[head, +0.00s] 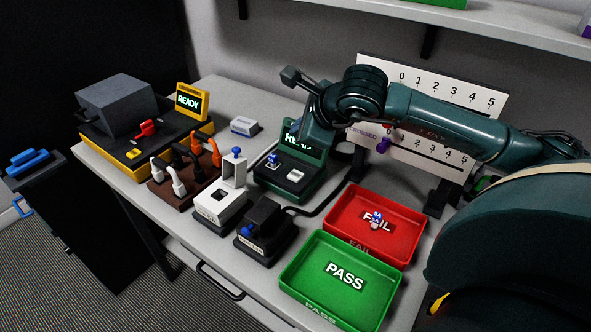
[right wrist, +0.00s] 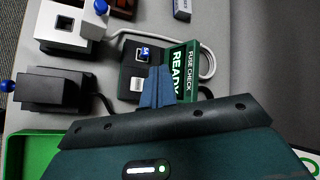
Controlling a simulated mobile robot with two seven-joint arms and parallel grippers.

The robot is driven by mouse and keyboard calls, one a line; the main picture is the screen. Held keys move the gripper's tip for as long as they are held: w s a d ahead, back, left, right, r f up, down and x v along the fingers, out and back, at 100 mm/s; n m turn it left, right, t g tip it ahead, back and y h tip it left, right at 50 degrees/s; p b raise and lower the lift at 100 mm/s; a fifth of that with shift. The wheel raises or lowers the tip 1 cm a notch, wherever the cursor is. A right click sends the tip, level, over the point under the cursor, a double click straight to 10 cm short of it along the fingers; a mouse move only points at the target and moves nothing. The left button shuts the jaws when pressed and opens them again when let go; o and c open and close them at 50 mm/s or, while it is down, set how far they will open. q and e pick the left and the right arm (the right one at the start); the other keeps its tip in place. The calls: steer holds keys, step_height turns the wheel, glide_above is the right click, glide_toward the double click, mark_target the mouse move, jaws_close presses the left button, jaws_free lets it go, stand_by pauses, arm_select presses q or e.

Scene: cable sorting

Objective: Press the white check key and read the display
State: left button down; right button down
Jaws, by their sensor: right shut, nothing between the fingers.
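The dark green fuse checker (head: 262,178) stands mid-table; in the right wrist view it (right wrist: 130,70) carries the title FUSE CHECK. Its white check key (head: 295,175) also shows in the right wrist view (right wrist: 137,85). A blue fuse (head: 272,159) sits in the socket beside the key. The display (right wrist: 178,72) reads READY in the right wrist view; my arm partly covers it in the head view. My right gripper (right wrist: 157,70) is shut and empty, over the checker close to the key; contact cannot be told. My left gripper is not in view.
The red FAIL tray (head: 333,213) holds a blue-and-white fuse (head: 376,220). The green PASS tray (head: 292,276) looks empty. A white block device (head: 220,206) and a black device (head: 265,235) stand left of the trays. A ruled board (head: 380,75) stands behind my arm.

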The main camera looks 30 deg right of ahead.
mark_target(299, 177)
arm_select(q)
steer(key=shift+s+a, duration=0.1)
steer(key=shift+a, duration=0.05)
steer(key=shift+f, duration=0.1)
arm_select(e)
steer(key=shift+f, duration=0.1)
